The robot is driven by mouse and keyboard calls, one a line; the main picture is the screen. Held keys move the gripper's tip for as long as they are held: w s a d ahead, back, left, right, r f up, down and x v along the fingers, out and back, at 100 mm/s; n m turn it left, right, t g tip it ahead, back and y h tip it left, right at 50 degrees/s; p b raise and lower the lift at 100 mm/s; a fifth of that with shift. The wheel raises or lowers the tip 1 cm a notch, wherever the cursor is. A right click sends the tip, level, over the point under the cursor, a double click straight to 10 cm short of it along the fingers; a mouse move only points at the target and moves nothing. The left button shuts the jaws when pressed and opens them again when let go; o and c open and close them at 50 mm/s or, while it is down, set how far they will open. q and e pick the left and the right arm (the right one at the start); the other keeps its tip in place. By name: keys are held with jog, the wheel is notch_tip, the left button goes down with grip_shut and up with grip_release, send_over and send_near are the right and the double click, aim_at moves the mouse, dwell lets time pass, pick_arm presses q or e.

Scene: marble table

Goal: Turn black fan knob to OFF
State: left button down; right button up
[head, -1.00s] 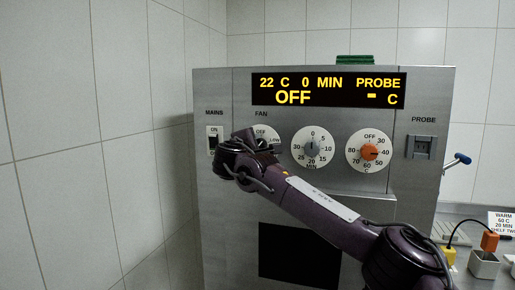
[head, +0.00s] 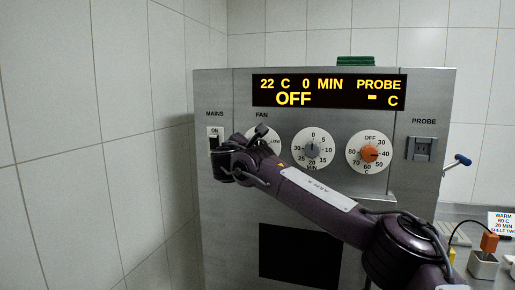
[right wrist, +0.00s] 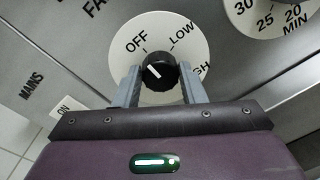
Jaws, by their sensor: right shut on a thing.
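The black fan knob (right wrist: 160,72) sits on a white round dial (right wrist: 186,30) marked OFF and LOW, with a third label partly hidden. Its white pointer line slants to the upper left, towards the OFF side; I cannot tell whether it lines up exactly with the OFF mark. My right gripper (right wrist: 159,78) is shut on the knob, one finger on each side. In the head view my right wrist covers most of the fan dial (head: 272,143) and hides the knob. My left gripper is in neither current view.
A grey timer knob (head: 312,149) and an orange temperature knob (head: 369,153) are right of the fan dial. The mains switch (head: 214,134) is close on the left. The display (head: 329,91) reads OFF. A probe socket (head: 421,147) is further right.

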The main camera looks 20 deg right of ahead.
jog(key=shift+f, duration=0.15)
jog(key=o, duration=1)
jog(key=b+v, duration=0.2)
jog(key=v, duration=0.5)
jog(key=shift+s+a+b, duration=0.25)
jog(key=shift+s+b, duration=0.1)
